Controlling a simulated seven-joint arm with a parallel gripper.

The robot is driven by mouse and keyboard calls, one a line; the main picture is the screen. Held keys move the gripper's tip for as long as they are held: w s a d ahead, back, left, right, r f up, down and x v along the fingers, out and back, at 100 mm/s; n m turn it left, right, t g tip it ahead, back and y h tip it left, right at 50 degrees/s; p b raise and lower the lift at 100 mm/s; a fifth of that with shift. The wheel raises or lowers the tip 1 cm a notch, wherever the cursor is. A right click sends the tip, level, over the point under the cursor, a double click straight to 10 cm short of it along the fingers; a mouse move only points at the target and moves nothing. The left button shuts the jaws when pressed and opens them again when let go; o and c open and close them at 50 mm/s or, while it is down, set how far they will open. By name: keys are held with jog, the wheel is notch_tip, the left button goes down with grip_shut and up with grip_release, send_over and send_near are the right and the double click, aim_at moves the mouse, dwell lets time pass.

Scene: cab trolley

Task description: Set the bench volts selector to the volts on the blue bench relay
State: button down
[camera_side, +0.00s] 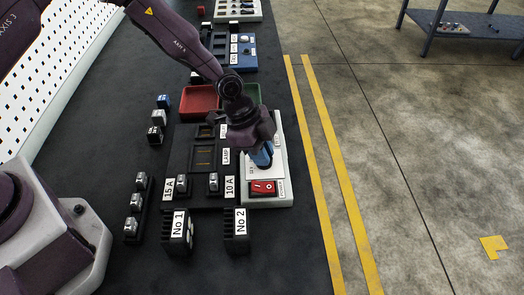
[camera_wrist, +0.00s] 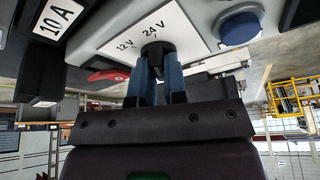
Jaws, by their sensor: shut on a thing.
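The volts selector is a small black knob (camera_wrist: 157,50) on the white label plate of the bench box (camera_wrist: 205,15), and 12 V and 24 V are printed beside it. My gripper (camera_wrist: 157,82) is shut on this knob, one blue finger on each side. I cannot tell which mark the knob points at. In the side view my gripper (camera_side: 262,160) comes down over the white box (camera_side: 284,160) and hides the knob. A blue relay (camera_side: 164,101) stands at the far end of a short row left of the dark panel. Its volts marking is too small to read.
A red rocker switch (camera_side: 263,187) sits at the near end of the box. A blue button (camera_wrist: 240,27) is near the knob. Black finned blocks No 1 (camera_side: 178,229) and No 2 (camera_side: 236,229) stand in front. Red (camera_side: 199,101) and green trays lie behind.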

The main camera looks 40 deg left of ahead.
jog(key=n+t, duration=0.1)
jog(key=n, duration=0.2)
jog(key=n+t+y, duration=0.1)
jog(key=n, duration=0.2)
jog(key=shift+s+d+r, duration=0.1)
jog(key=shift+s+d, duration=0.05)
jog(key=n+y, duration=0.1)
jog(key=n, duration=0.1)
jog(key=n+y, duration=0.1)
jog(key=n, duration=0.2)
jog(key=shift+t, duration=0.4)
jog(key=c, duration=1.2)
grip_release()
jog(key=shift+o, duration=0.2)
jog(key=v, duration=1.2)
jog(key=shift+s+r, duration=0.3)
jog(key=shift+r, duration=0.05)
